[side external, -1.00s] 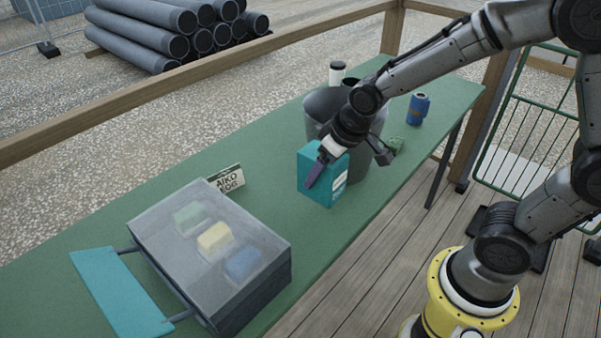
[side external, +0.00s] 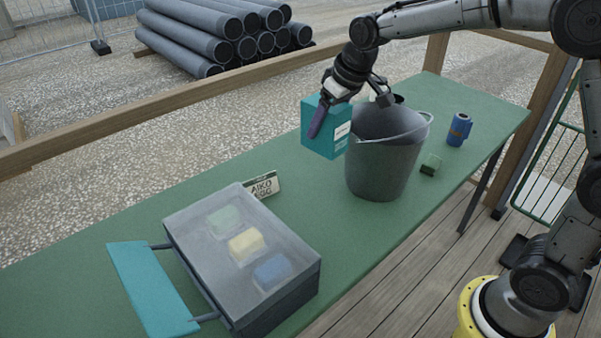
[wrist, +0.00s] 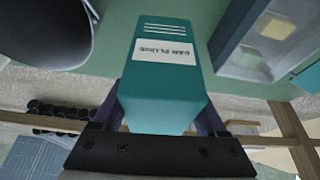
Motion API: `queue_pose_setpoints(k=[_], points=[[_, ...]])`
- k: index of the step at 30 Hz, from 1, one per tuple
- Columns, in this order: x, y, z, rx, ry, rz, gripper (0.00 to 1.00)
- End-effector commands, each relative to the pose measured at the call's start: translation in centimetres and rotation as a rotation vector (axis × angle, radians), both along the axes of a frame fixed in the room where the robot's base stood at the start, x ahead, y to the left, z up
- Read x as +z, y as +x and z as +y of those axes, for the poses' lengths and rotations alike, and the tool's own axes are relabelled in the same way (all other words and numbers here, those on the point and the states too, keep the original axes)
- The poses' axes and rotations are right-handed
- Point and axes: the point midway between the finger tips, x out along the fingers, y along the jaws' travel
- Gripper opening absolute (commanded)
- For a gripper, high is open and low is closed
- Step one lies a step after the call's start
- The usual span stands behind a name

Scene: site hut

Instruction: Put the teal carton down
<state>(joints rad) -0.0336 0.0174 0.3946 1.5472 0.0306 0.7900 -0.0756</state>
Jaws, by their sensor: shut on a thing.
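The teal carton (side external: 318,139) is held upright in my gripper (side external: 317,122), just left of the grey bucket in the side view. It appears raised above the green table, though the exact gap below it cannot be told. In the wrist view the carton (wrist: 165,90) sits between the two fingers of my gripper (wrist: 165,112), with a white label reading EAR PLUGS upside down. My gripper is shut on it. The carton's far end is out of clear sight.
The bucket (side external: 378,165) stands close by the carton. A blue can (side external: 459,130) and a small green item (side external: 430,165) are to its right. Table between sign and bucket is clear.

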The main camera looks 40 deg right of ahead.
Motion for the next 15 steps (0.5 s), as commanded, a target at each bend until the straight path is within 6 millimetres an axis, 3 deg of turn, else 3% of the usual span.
queue_pose_setpoints(k=[1,8,15], points=[[0.0,1.8,-0.3,-0.004,0.001,0.001,0.12],[-0.8,8.3,-1.9,-0.019,0.001,0.002,0.12],[-4.0,14.1,-4.2,-0.048,0.001,0.001,0.12]])
